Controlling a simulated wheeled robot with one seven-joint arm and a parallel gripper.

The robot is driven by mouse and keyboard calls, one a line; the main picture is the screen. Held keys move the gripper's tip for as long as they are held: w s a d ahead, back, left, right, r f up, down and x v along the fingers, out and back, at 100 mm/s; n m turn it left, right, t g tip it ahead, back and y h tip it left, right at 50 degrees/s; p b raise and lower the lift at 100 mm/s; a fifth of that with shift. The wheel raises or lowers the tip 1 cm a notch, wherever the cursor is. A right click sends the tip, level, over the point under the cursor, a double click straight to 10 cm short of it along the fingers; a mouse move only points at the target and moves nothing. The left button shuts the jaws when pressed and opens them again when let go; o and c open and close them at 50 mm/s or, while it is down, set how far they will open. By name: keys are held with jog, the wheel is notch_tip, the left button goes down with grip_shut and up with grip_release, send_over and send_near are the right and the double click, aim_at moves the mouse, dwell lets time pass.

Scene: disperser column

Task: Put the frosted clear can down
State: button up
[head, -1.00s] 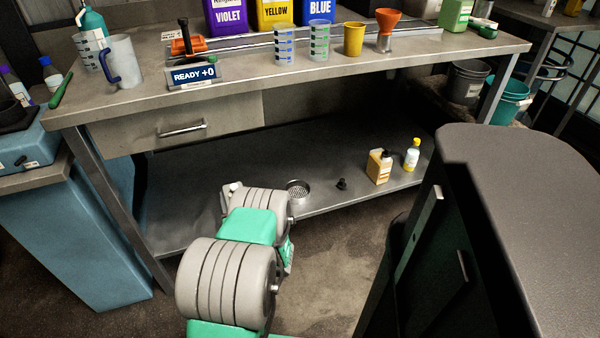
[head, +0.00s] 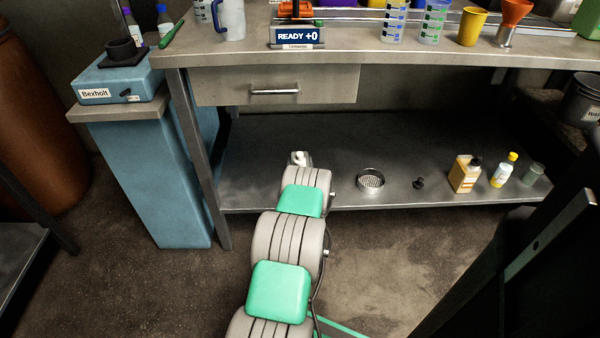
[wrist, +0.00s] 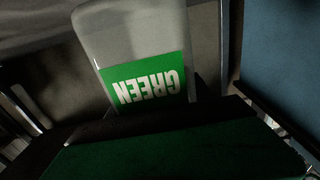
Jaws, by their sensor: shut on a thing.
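The frosted clear can (wrist: 137,27) with a green label reading GREEN fills the upper middle of the wrist view. Its label appears upside down there. My gripper (wrist: 150,124) is shut on the can, its dark part crossing just below the label. In the head view, my own arm links hide the gripper and most or all of the can. A small pale piece shows past the arm's end, in front of the bench's lower shelf (head: 250,185); I cannot tell if it belongs to the can.
The bench top (head: 220,55) holds a READY +0 sign (head: 297,37), cups and a jug. On the lower shelf are a round strainer (head: 370,181), a dark knob (head: 419,183) and bottles. A blue pedestal (head: 150,180) stands left. A dark cabinet blocks the lower right.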

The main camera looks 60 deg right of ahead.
notch_tip(320, 180, down, 3)
jog(key=shift+f+b, duration=0.1)
jog(key=shift+b, duration=0.4)
jog(key=shift+r, duration=0.2)
jog(key=shift+f, duration=0.1)
jog(key=o, duration=1.5)
jog(key=shift+a, duration=0.1)
jog(key=shift+s+a+p, duration=0.1)
jog(key=shift+p, duration=0.2)
jog(key=p+v, duration=0.2)
jog(key=v, duration=0.9)
jog(key=shift+s+a, duration=0.2)
jog(key=shift+a, duration=0.15)
